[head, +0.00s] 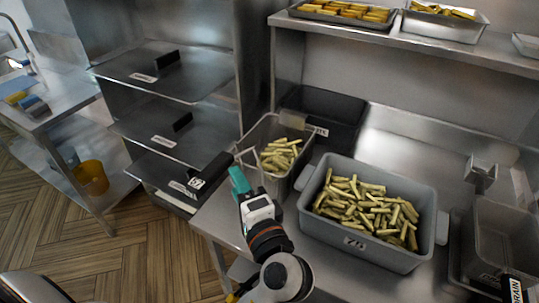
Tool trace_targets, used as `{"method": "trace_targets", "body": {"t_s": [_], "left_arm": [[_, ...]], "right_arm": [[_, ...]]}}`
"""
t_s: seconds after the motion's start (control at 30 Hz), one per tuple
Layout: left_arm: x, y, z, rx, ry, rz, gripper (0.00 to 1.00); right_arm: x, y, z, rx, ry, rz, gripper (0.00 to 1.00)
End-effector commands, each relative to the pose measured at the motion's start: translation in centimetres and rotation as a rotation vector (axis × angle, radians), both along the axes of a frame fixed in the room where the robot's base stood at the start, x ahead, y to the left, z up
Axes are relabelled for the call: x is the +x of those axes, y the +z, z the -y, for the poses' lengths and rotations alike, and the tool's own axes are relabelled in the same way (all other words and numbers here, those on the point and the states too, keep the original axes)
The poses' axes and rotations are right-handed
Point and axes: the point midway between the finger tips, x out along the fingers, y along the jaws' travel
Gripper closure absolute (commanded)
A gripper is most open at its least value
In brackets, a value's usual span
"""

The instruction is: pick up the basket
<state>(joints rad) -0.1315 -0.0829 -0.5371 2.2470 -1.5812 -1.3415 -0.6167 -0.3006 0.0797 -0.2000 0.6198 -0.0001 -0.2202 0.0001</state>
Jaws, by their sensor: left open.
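A metal wire basket (256,137) holding some fries stands on the steel counter, left of the large grey tub. Its black handle (209,175) with a white label sticks out toward the front left, past the counter's edge. My left gripper (237,177), with teal fingers, is open at the inner end of this handle, close to the wire bracket. Only part of the fingers shows, so I cannot tell whether they touch the handle or straddle it. My right gripper is not in view.
A grey tub (318,210) full of fries stands right of the basket, close to my left arm. A dark empty bin (345,105) is behind. Another basket (505,225) sits at far right. Shelves (160,128) with black-handled trays are at left. An upper shelf (390,38) holds fry pans.

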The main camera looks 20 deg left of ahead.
Motion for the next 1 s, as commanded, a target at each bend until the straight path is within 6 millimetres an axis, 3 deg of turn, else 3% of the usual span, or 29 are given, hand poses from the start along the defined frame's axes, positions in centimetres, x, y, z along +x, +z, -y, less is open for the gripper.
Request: {"method": "trace_targets", "body": {"t_s": [0.6, 0.9, 1.0], "left_arm": [[5.0, 0.6, -5.3, 0.001, -0.001, -0.002, 0.53], [5.4, 0.3, -5.7, -0.002, -0.002, -0.002, 0.53], [5.4, 0.3, -5.7, -0.002, -0.002, -0.002, 0.67]], "right_arm": [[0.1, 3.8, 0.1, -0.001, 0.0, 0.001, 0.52], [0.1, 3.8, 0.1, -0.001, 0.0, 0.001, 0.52], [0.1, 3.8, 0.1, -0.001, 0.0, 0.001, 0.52]]}}
